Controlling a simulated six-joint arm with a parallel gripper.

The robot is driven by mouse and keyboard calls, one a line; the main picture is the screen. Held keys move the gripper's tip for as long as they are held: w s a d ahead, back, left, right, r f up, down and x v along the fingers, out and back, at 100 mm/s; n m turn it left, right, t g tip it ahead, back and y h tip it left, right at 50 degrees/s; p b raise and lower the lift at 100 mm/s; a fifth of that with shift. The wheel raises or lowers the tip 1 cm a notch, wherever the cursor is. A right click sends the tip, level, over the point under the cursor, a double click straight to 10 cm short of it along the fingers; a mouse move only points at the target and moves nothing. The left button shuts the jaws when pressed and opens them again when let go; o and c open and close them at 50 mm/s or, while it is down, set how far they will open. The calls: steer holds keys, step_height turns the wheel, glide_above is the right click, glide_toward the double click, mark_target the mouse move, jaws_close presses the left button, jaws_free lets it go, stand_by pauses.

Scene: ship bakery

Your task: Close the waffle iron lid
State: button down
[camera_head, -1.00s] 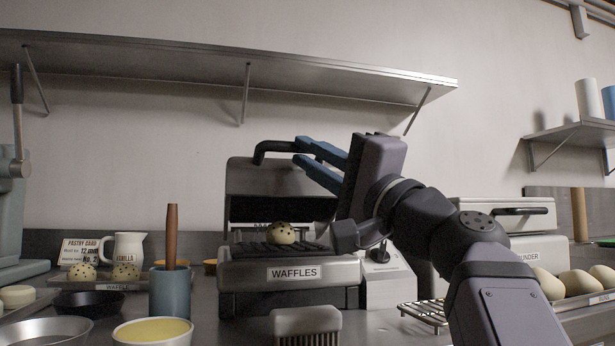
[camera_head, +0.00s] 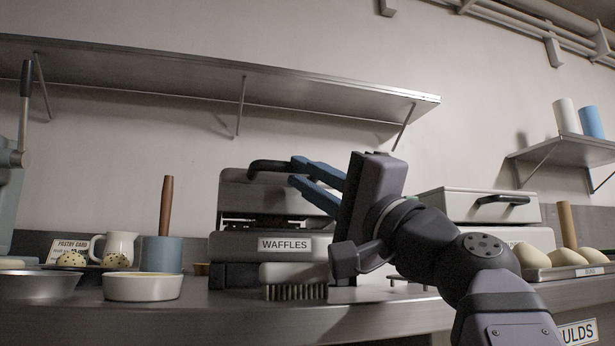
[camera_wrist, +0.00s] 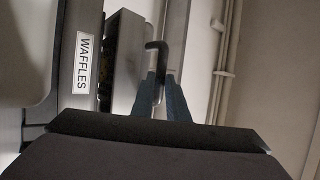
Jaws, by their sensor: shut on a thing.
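The waffle iron (camera_head: 230,246), with a WAFFLES label on its front, stands on the counter left of my arm. Its lid (camera_head: 232,197) is raised, standing open behind the base. A black bent handle (camera_head: 268,166) sticks out from the lid's top edge. My gripper (camera_head: 296,173), with blue fingers, is shut on the handle from the right. The wrist view shows the handle (camera_wrist: 157,48) between the two fingers (camera_wrist: 160,84). The cooking plate is hardly visible from this low angle, and whatever lies on it is hidden.
A grey brush (camera_head: 293,282) lies in front of the iron. A white bowl (camera_head: 143,287) and a blue-grey crock (camera_head: 161,254) stand to the left. A second appliance (camera_head: 470,204) is behind my arm. A shelf (camera_head: 200,88) hangs above.

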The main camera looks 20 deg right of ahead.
steer(key=shift+w+d+f, duration=0.2)
steer(key=shift+w+f, duration=0.2)
steer(key=shift+w, duration=0.1)
steer(key=c, duration=2.1)
jaws_free()
steer(key=o, duration=0.4)
steer(key=shift+w+a+f, duration=0.1)
steer(key=shift+w, duration=0.1)
steer(key=shift+s, duration=0.25)
steer(key=shift+s+d+f+p, duration=0.2)
steer(key=shift+s+d, duration=0.85)
steer(key=shift+s, duration=1.1)
steer(key=shift+s+d+f+p, duration=0.2)
steer(key=shift+s+d, duration=0.8)
steer(key=shift+s, duration=1.15)
steer(key=shift+s+d+f+p, duration=0.2)
steer(key=shift+s+d, duration=0.85)
steer(key=shift+s, duration=1.1)
